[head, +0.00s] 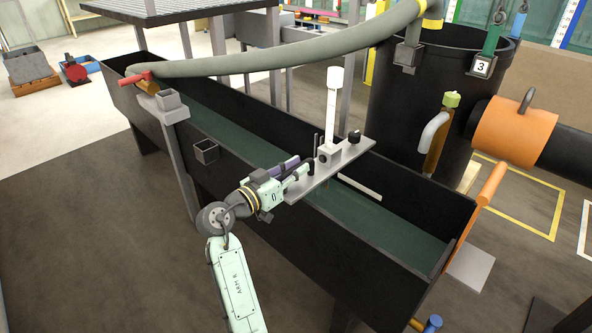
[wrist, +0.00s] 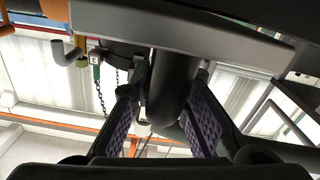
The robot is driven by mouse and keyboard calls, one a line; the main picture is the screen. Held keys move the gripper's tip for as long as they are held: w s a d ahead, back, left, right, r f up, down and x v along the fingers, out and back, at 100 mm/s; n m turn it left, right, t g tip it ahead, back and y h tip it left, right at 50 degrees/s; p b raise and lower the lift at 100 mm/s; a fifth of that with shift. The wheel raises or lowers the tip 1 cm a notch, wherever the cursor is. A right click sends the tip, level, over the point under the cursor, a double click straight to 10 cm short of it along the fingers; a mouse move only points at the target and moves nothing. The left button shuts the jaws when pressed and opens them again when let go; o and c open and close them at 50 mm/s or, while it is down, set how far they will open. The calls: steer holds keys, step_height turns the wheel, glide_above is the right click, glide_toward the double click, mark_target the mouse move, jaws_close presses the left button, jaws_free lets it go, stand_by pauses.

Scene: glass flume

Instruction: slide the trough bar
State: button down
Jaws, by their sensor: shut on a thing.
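The trough bar (head: 328,172) is a flat grey plate lying crosswise over the long black trough (head: 240,155). It carries a white upright gauge (head: 331,110) and a small black knob (head: 354,136) at its far end. My gripper (head: 303,170) is at the bar's near end, shut on a dark upright handle there. In the wrist view the handle (wrist: 168,75) is a thick dark cylinder between the purple-padded fingers (wrist: 165,115). The bar's grey edge (wrist: 190,27) shows above them. My fingertips partly hide the handle in the head view.
A thick grey hose (head: 270,58) arches over the trough's far side. A large black tank (head: 425,100) and an orange-collared pipe (head: 515,130) stand behind it at the right. A small square bracket (head: 205,151) sits on the near wall, left of my gripper. Open floor lies at left.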

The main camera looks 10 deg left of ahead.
steer(key=c, duration=1.5)
jaws_free()
steer(key=shift+c, duration=0.2)
steer(key=shift+r, duration=0.1)
step_height(320, 180, up, 10)
steer(key=shift+f, duration=0.1)
